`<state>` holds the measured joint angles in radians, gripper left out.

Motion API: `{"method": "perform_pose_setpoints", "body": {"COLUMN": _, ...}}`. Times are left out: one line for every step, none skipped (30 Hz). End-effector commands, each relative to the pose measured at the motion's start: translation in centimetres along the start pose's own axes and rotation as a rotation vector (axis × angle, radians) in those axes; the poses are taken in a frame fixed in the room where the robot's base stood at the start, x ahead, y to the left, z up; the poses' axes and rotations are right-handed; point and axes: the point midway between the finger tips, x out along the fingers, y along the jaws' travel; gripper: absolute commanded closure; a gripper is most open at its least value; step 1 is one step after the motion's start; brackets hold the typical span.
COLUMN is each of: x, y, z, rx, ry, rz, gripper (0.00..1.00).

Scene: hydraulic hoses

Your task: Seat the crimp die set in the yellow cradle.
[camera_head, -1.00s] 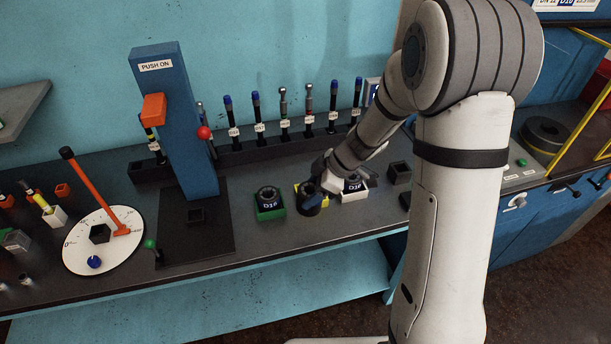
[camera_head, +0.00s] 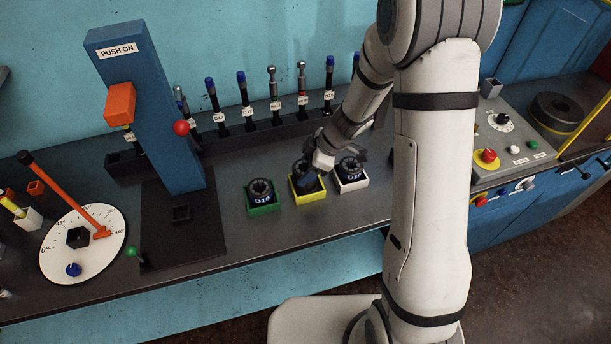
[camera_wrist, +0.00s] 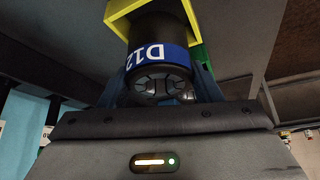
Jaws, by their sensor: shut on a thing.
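The crimp die set (camera_head: 306,173) is a dark cylinder with a blue band. In the wrist view the die set (camera_wrist: 158,52) shows the label D12. My gripper (camera_head: 312,168) is shut on it, with one finger on each side in the wrist view (camera_wrist: 160,80). The yellow cradle (camera_head: 309,198) is a square open box on the bench. The die set stands within the cradle's outline, and the yellow rim (camera_wrist: 121,16) borders its far end in the wrist view. I cannot tell whether it rests on the cradle's floor.
A green cradle (camera_head: 264,209) on the left and a white cradle (camera_head: 352,185) on the right each hold a die set, close by. A rack of labelled hoses (camera_head: 262,123) runs behind. A blue post (camera_head: 160,120) stands at left.

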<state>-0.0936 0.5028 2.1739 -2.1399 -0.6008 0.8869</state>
Motion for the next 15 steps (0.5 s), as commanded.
{"method": "perform_pose_setpoints", "body": {"x": 0.9, "y": -0.1, "z": 0.7, "rx": 0.003, "ry": -0.005, "rz": -0.003, "gripper": 0.99}}
{"method": "perform_pose_setpoints", "body": {"x": 1.4, "y": -0.1, "z": 0.9, "rx": 0.004, "ry": -0.005, "rz": -0.002, "gripper": 1.0}}
{"method": "perform_pose_setpoints", "body": {"x": 1.9, "y": -0.1, "z": 1.3, "rx": 0.004, "ry": -0.006, "rz": -0.003, "gripper": 1.0}}
{"method": "perform_pose_setpoints", "body": {"x": 2.3, "y": -0.1, "z": 1.5, "rx": 0.005, "ry": -0.007, "rz": -0.004, "gripper": 1.0}}
{"method": "perform_pose_setpoints", "body": {"x": 2.5, "y": -0.2, "z": 1.7, "rx": 0.006, "ry": -0.007, "rz": -0.004, "gripper": 1.0}}
{"method": "perform_pose_setpoints", "body": {"x": 2.8, "y": -0.2, "z": 1.9, "rx": 0.004, "ry": -0.007, "rz": -0.005, "gripper": 1.0}}
{"method": "perform_pose_setpoints", "body": {"x": 3.0, "y": -0.2, "z": 2.0, "rx": 0.004, "ry": -0.008, "rz": -0.005, "gripper": 1.0}}
{"method": "perform_pose_setpoints", "body": {"x": 3.1, "y": -0.2, "z": 2.0, "rx": 0.004, "ry": -0.009, "rz": -0.005, "gripper": 1.0}}
{"method": "perform_pose_setpoints", "body": {"x": 3.1, "y": -0.2, "z": 2.1, "rx": 0.005, "ry": -0.009, "rz": -0.005, "gripper": 1.0}}
{"method": "perform_pose_setpoints", "body": {"x": 3.1, "y": -0.3, "z": 2.1, "rx": 0.005, "ry": -0.009, "rz": -0.005, "gripper": 1.0}}
{"method": "perform_pose_setpoints", "body": {"x": 3.2, "y": -0.3, "z": 2.1, "rx": 0.005, "ry": -0.009, "rz": -0.005, "gripper": 1.0}}
{"method": "perform_pose_setpoints", "body": {"x": 3.2, "y": -0.3, "z": 2.1, "rx": 0.004, "ry": -0.01, "rz": -0.006, "gripper": 1.0}}
{"method": "perform_pose_setpoints", "body": {"x": 3.2, "y": -0.3, "z": 2.1, "rx": 0.004, "ry": -0.01, "rz": -0.006, "gripper": 1.0}}
{"method": "perform_pose_setpoints", "body": {"x": 3.2, "y": -0.3, "z": 2.1, "rx": 0.004, "ry": -0.01, "rz": -0.006, "gripper": 1.0}}
{"method": "perform_pose_setpoints", "body": {"x": 3.3, "y": -0.4, "z": 2.2, "rx": 0.004, "ry": -0.011, "rz": -0.008, "gripper": 0.38}}
